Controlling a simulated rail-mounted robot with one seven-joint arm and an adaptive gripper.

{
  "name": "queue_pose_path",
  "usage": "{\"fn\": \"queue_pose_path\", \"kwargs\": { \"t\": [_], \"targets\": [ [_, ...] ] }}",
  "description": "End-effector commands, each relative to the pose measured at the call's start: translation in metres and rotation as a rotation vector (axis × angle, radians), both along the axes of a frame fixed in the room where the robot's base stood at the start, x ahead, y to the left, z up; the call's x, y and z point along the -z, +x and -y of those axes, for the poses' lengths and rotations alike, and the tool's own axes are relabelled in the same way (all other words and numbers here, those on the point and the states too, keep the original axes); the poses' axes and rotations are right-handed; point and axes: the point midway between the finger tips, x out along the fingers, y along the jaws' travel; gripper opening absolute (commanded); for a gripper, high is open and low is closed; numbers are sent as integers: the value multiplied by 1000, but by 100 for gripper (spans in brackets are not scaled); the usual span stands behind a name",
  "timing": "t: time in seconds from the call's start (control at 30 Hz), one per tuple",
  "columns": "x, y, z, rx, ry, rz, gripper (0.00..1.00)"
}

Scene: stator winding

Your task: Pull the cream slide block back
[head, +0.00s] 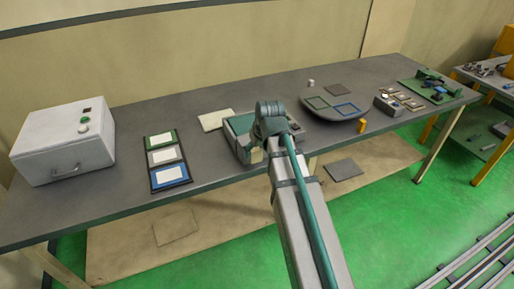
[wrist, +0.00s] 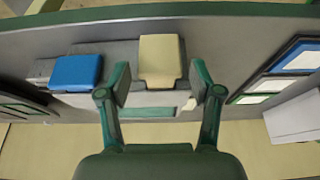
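The cream slide block (wrist: 160,58) shows in the middle of the wrist view, on a grey fixture with a green inset panel (wrist: 145,112). My gripper (wrist: 160,76) is open, with one green finger on each side of the cream block and a visible gap on both sides. I cannot tell whether the fingertips are down at the block's height. A blue block (wrist: 75,72) sits on the fixture to the left of the fingers. In the head view my arm hides most of the gripper and part of the fixture (head: 233,131).
A white box (head: 65,142) and a rack of green, grey and blue framed cards (head: 167,160) stand left on the grey table (head: 120,115). A pale plate (head: 216,120) lies behind the fixture. A round dark tray (head: 333,110) and small parts (head: 400,101) lie to the right.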

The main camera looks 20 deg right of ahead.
Motion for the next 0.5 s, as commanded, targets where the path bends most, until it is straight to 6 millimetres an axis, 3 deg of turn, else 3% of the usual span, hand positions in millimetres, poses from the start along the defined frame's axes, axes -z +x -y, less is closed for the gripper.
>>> {"fn": "queue_pose_path", "kwargs": {
  "t": [0.5],
  "targets": [
    [-11, -1, 1, 0, 0, 7, 75]
  ]
}}
